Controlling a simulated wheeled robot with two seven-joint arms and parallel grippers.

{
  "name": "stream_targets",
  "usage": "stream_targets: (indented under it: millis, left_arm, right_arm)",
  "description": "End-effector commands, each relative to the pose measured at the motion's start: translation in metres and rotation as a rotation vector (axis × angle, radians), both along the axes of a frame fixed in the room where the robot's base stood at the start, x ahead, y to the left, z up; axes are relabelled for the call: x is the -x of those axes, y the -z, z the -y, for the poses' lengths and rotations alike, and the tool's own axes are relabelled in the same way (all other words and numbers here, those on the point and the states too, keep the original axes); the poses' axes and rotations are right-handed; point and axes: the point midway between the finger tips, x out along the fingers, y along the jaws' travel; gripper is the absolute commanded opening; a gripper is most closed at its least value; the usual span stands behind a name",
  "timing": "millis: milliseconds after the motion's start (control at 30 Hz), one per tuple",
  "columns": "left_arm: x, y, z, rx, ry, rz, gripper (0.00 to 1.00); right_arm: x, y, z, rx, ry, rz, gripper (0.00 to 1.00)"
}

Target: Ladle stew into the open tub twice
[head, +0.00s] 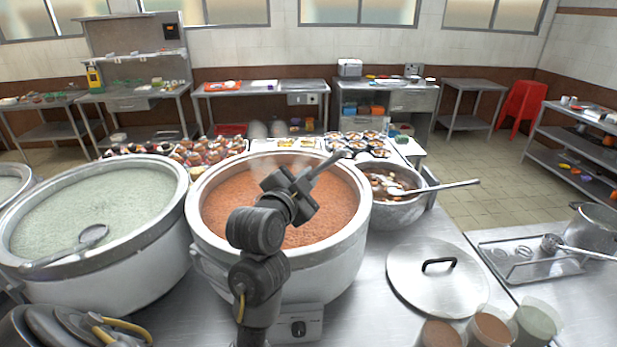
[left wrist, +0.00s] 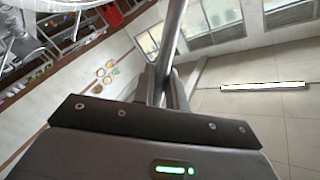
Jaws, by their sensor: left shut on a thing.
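My left gripper (head: 303,186) is over the large white pot of orange-red stew (head: 232,208), shut on a metal ladle handle (head: 328,164). The handle slants up to the right; the ladle's bowl is hidden. In the left wrist view the handle (left wrist: 173,42) stands between the fingers. A wide pot (head: 405,212) to the right holds dark stew with pale pieces and another ladle (head: 440,187). Three tubs stand at the bottom right: two brownish (head: 440,334) (head: 491,328), one pale green (head: 537,321). I cannot tell which is open.
A pot of pale green congee (head: 95,205) with a ladle (head: 80,243) stands left. A steel lid (head: 437,272) lies on the counter right of the stew pot. A tray (head: 525,256) and small pot (head: 595,228) stand far right. Bowls (head: 357,143) line the back.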

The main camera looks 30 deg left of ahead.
Motion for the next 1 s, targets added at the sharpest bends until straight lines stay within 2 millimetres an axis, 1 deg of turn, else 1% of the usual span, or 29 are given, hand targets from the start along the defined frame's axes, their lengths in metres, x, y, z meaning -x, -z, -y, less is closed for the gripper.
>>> stream_targets:
  millis: [33, 733, 800, 1000]
  left_arm:
    - [0.000, -0.011, 0.000, -0.003, 0.000, 0.001, 0.00]
    - [0.000, -0.071, 0.000, -0.002, 0.001, 0.002, 0.00]
    - [0.000, -0.075, 0.000, 0.003, -0.001, 0.007, 0.00]
    - [0.000, -0.088, 0.000, 0.001, 0.000, 0.004, 0.00]
  right_arm:
    - [0.000, -0.011, 0.000, 0.000, 0.000, 0.000, 0.36]
    - [0.000, -0.082, -0.002, -0.002, 0.001, 0.001, 0.36]
    - [-0.001, -0.076, -0.002, -0.001, 0.001, 0.001, 0.36]
    - [-0.001, -0.077, -0.002, -0.002, 0.001, 0.002, 0.36]
